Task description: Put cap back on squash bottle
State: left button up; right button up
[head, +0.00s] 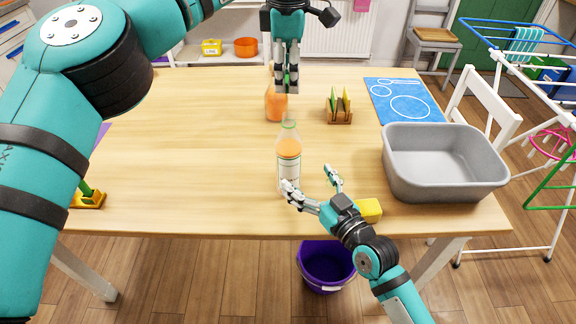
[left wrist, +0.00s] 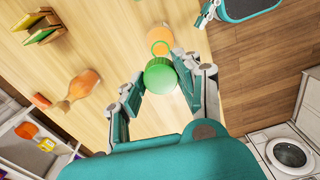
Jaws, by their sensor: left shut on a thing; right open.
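The squash bottle (head: 288,150) stands upright on the wooden table, clear with orange squash and a pale label. Its neck is uncapped. My left gripper (head: 287,86) points down, behind and above this bottle in the head view. In the left wrist view it is shut on the green cap (left wrist: 160,76), with the squash bottle's ringed open neck (left wrist: 160,48) showing just beyond the cap, apart from it. My right gripper (head: 312,180) is open and empty low by the bottle, one finger overlapping its lower part in the picture; contact is unclear.
A second orange bottle (head: 276,104) stands behind, partly covered by my left gripper. A small wooden rack (head: 340,117), blue mat (head: 425,110), grey basin (head: 443,180) and yellow sponge (head: 369,210) lie to the right. The table's left middle is clear.

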aim_at(289, 157)
jog(key=x, duration=0.9)
jog(key=shift+a, duration=0.1)
jog(key=c, duration=1.8)
pick_arm(q)
jog(key=shift+s+d+f, duration=0.1)
jog(key=shift+f, duration=2.35)
